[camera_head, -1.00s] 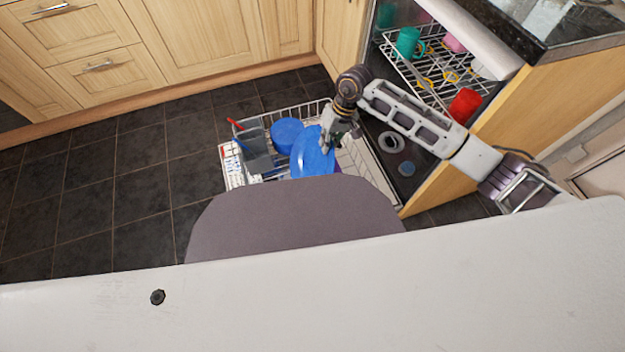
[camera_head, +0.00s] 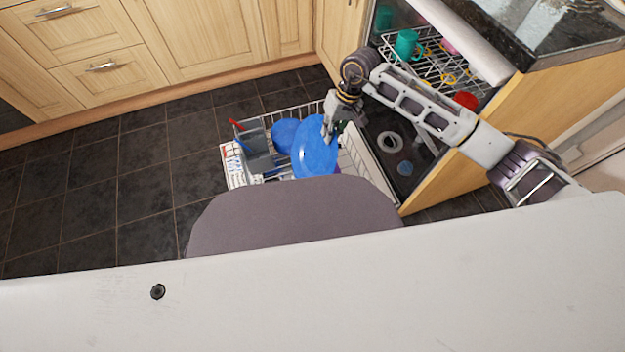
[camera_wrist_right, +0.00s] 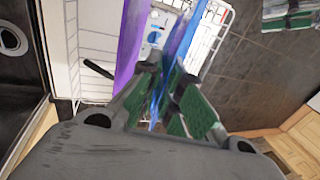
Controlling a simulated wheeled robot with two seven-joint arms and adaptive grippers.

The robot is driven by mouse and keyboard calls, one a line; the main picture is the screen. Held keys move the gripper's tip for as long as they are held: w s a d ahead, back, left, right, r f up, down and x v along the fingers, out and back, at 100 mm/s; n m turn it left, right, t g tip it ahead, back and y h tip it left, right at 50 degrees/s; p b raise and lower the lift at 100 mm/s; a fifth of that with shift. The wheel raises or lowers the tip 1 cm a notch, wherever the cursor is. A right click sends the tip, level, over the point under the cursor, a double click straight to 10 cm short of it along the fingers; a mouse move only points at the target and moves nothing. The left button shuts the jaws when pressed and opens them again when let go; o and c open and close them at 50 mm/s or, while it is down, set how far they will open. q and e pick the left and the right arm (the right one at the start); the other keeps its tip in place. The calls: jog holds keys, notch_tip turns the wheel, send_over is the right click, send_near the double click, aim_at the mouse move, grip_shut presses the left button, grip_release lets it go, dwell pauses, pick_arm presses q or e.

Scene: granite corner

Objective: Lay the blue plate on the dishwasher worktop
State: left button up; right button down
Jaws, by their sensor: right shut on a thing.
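The blue plate (camera_head: 315,150) is tilted, over the pulled-out lower rack of the dishwasher in the head view. My right gripper (camera_head: 330,128) is shut on its right edge. In the right wrist view the plate (camera_wrist_right: 186,38) shows nearly edge-on, held between the green-padded fingers of the gripper (camera_wrist_right: 165,92). The dishwasher worktop (camera_head: 545,28) is the dark granite slab at the upper right, partly cut off by the frame. My left gripper is not in view.
A second blue dish (camera_head: 285,132) and a grey cutlery basket (camera_head: 256,150) sit in the lower rack (camera_head: 352,165). A purple item (camera_wrist_right: 131,40) stands beside the held plate. The upper rack (camera_head: 440,70) holds a green mug (camera_head: 405,43) and a red cup (camera_head: 466,100).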

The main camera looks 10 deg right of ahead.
jog(key=shift+a+p+v, duration=0.15)
jog(key=shift+p+v, duration=0.15)
jog(key=shift+v, duration=0.5)
jog(key=shift+a+p+v, duration=0.1)
jog(key=shift+p+v, duration=0.15)
jog(key=shift+v, duration=0.55)
jog(key=shift+r, duration=0.15)
